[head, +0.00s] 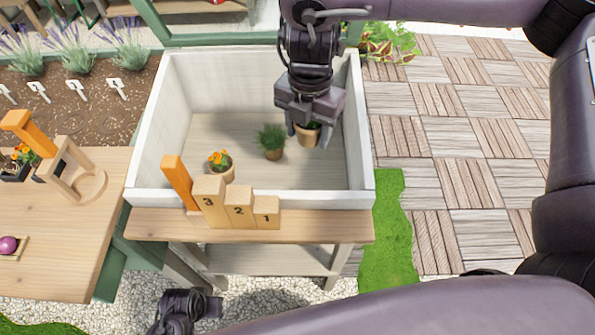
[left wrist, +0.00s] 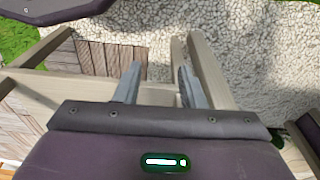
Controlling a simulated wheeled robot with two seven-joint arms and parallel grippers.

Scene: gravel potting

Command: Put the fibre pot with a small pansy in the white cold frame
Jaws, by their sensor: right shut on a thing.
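The white cold frame (head: 258,197) stands open on a wooden bench. My right gripper (head: 310,138) reaches down inside it at the right and is shut on a small fibre pot (head: 307,137). The gripper hides most of that pot's plant, so I cannot tell whether it is the pansy. A pot with an orange flower (head: 222,166) and a pot with a bushy green plant (head: 271,142) stand on the cold frame's floor. My left gripper (left wrist: 156,88) is open and empty in the left wrist view, low in front of the bench.
Wooden step blocks (head: 238,207) marked 1, 2 and 3 stand at the cold frame's front, with an orange-topped post (head: 179,182) beside them. A wooden table (head: 65,225) is at the left. The cold frame's back-left floor is clear.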

